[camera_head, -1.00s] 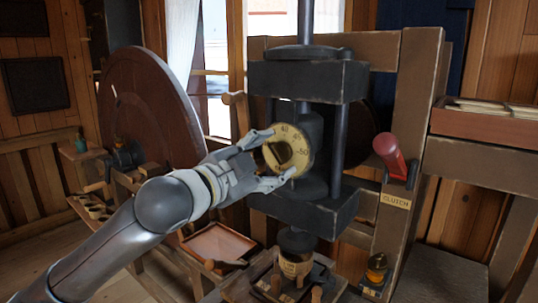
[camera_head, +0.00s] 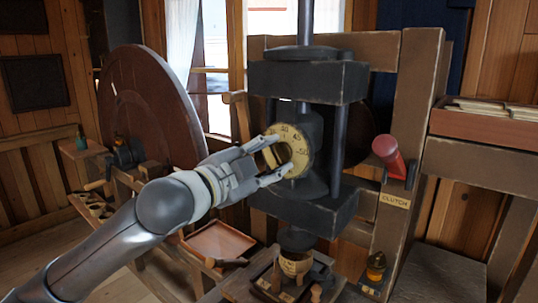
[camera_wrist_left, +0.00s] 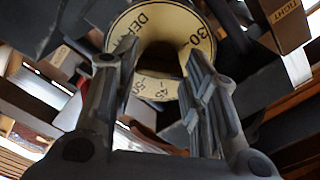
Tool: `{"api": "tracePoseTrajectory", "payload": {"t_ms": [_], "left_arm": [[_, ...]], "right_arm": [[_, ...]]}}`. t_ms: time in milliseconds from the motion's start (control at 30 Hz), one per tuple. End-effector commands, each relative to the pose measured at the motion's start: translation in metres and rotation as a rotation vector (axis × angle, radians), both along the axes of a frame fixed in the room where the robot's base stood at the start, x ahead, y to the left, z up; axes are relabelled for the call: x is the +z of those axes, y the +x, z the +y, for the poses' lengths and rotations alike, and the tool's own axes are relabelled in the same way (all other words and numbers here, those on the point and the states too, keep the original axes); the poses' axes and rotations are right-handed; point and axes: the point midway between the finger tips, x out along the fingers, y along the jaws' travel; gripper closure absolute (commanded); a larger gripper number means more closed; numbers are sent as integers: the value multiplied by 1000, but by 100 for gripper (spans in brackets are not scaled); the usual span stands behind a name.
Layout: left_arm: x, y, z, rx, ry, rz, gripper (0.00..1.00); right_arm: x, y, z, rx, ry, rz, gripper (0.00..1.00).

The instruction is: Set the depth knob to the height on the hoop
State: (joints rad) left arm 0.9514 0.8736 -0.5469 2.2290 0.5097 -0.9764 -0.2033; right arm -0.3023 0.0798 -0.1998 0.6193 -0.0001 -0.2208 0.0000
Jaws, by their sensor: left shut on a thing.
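The depth knob is a cream dial (camera_head: 302,142) with dark numbers on the front of the dark press. My left gripper (camera_head: 277,157) is shut on its raised middle grip, one finger on each side. In the left wrist view the dial (camera_wrist_left: 139,20) shows "DEP" lettering and a 30, with the fingers (camera_wrist_left: 160,85) across its lower part. The exact setting is hard to read. A small cream hoop (camera_head: 296,264) with dark marks, too small to read, stands below the press's dark ram (camera_head: 296,240). My right gripper is out of view.
A red-handled clutch lever (camera_head: 391,156) with a "CLUTCH" label is right of the press. A large dark wheel (camera_head: 150,105) stands at left. A brown box (camera_head: 485,120) is at right.

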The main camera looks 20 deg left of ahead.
Motion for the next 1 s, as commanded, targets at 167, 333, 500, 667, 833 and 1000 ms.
{"api": "tracePoseTrajectory", "payload": {"t_ms": [167, 333, 500, 667, 833, 1000], "left_arm": [[3, 0, 1, 1, 121, -41, 83], [4, 0, 0, 0, 251, -87, 83], [3, 0, 0, -1, 370, -131, 83], [3, 0, 0, 0, 459, -164, 83], [2, 0, 0, 0, 523, -189, 83], [2, 0, 0, -1, 555, -201, 83]], "right_arm": [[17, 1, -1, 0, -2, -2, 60], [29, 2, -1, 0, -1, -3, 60], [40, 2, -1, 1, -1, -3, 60], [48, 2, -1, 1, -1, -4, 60], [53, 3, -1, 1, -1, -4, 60], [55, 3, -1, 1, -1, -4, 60]]}}
